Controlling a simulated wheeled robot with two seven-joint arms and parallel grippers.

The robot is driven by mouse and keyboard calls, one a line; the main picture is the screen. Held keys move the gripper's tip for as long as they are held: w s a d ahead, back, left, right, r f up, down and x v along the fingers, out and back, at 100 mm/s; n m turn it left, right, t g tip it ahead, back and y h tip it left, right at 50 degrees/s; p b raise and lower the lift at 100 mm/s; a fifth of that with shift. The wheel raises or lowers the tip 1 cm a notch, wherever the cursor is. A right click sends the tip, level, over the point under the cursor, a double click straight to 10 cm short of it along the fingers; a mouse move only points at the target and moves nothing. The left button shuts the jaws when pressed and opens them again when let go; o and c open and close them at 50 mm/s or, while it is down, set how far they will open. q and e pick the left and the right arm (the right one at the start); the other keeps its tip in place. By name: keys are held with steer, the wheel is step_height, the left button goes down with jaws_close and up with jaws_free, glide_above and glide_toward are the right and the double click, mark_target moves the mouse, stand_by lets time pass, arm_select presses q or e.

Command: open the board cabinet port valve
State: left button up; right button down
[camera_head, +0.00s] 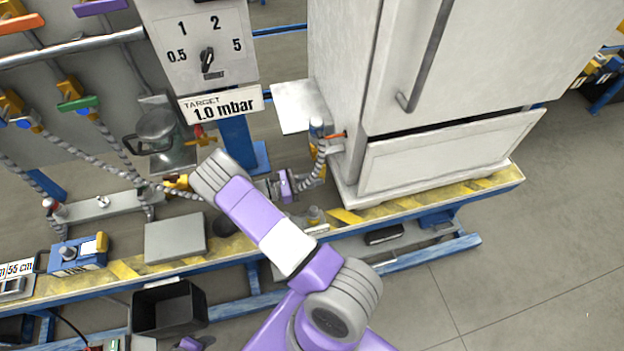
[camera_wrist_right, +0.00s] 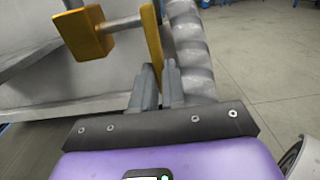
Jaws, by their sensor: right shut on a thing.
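A white cabinet (camera_head: 430,120) stands on the yellow-edged board at the right of the head view. An orange valve handle (camera_head: 334,136) sticks out low on its left side, above a ribbed hose (camera_head: 320,165). My right gripper (camera_head: 297,186) is low beside this hose; its fingertips are too small to make out there. In the right wrist view, my right gripper (camera_wrist_right: 158,80) is shut on the lower part of a thin yellow-orange handle (camera_wrist_right: 151,45), which stands upright. A ribbed grey hose (camera_wrist_right: 190,45) passes just right of the fingers. My left gripper is not in view.
A yellow block (camera_wrist_right: 85,32) on a metal rod sits left of the handle. A dial panel (camera_head: 205,45) with a "1.0 mbar" sign (camera_head: 222,105) stands left of the cabinet. A grey box (camera_head: 175,238) and several hoses lie along the board. Floor at right is clear.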

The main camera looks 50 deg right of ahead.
steer(key=shift+d, duration=0.1)
steer(key=c, duration=1.2)
jaws_free()
steer(key=shift+s, duration=0.1)
steer(key=shift+o, duration=0.2)
steer(key=p+v, duration=0.1)
steer(key=v, duration=0.6)
steer(key=shift+w+a, duration=0.2)
steer(key=shift+a, duration=0.1)
